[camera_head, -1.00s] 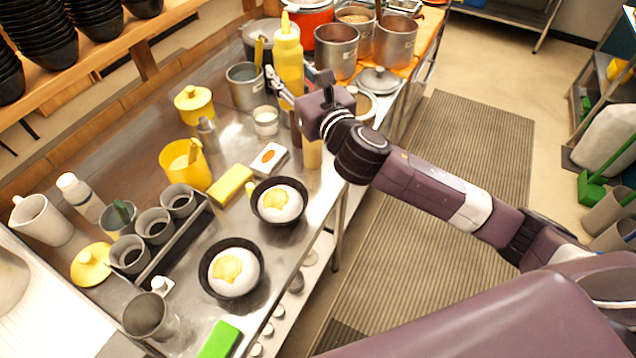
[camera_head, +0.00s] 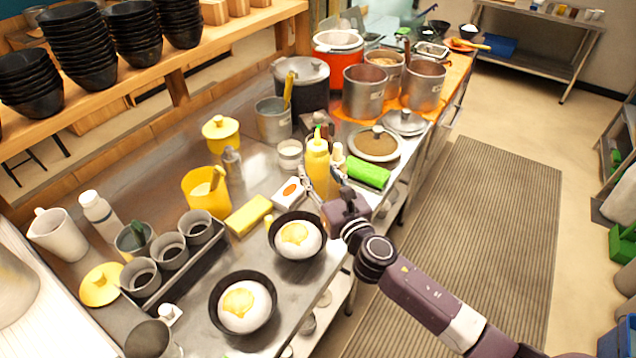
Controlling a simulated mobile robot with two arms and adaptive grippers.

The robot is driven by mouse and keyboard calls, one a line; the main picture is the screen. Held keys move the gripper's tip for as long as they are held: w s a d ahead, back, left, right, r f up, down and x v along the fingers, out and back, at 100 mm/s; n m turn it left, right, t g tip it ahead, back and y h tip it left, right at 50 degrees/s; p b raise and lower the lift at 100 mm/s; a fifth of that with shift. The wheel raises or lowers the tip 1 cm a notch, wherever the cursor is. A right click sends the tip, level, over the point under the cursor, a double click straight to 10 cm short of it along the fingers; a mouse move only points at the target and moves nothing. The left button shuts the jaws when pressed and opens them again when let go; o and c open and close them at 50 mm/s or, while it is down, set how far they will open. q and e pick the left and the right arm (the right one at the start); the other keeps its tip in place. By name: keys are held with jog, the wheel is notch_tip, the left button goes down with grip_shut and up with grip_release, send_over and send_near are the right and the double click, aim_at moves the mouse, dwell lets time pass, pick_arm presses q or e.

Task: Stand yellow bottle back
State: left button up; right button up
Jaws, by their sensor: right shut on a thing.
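The yellow bottle (camera_head: 317,165) stands upright in the camera_head view, its nozzle pointing up, at the right side of the steel counter. My right gripper (camera_head: 322,193) is shut on its lower body from the front right. My left gripper is not in view.
Two black bowls with egg-topped rice, a near one (camera_head: 243,302) and a farther one (camera_head: 296,238), are left of the gripper. Metal pots (camera_head: 365,92) stand behind.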

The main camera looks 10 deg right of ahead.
aim_at(322, 190)
notch_tip(322, 190, down, 2)
jog(key=shift+f+b, duration=0.1)
jog(key=shift+b, duration=0.2)
jog(key=shift+f, duration=0.25)
jog(key=shift+f+b, duration=0.6)
jog(key=o, duration=0.7)
jog(key=shift+r, duration=0.1)
